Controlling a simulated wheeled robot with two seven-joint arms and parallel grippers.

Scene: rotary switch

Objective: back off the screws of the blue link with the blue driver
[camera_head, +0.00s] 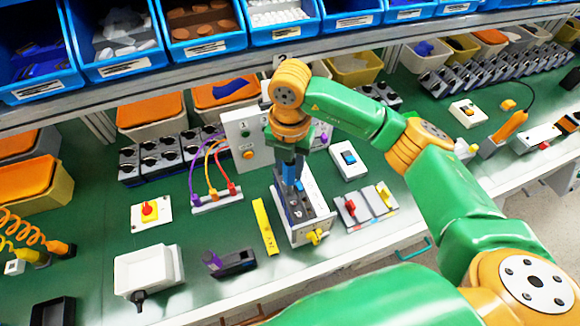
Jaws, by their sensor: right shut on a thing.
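My right gripper (290,152) points down from the green and orange arm in the middle of the view. It is shut on the blue driver (291,172), of which only a small blue part shows below the fingers. The driver stands roughly upright over a grey and white terminal box (318,194) with dark round fittings on its top. I cannot tell whether the driver's tip touches it. The blue link and its screws cannot be made out; the gripper and driver cover part of the box. My left gripper is not in view.
A yellow bar (265,227) lies left of the box. A plate with red and yellow switches (366,206) and a white blue-button switch (348,160) sit to its right. A white panel (246,141) stands behind. Blue bins (205,47) line the shelf above. Green bench shows at front left.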

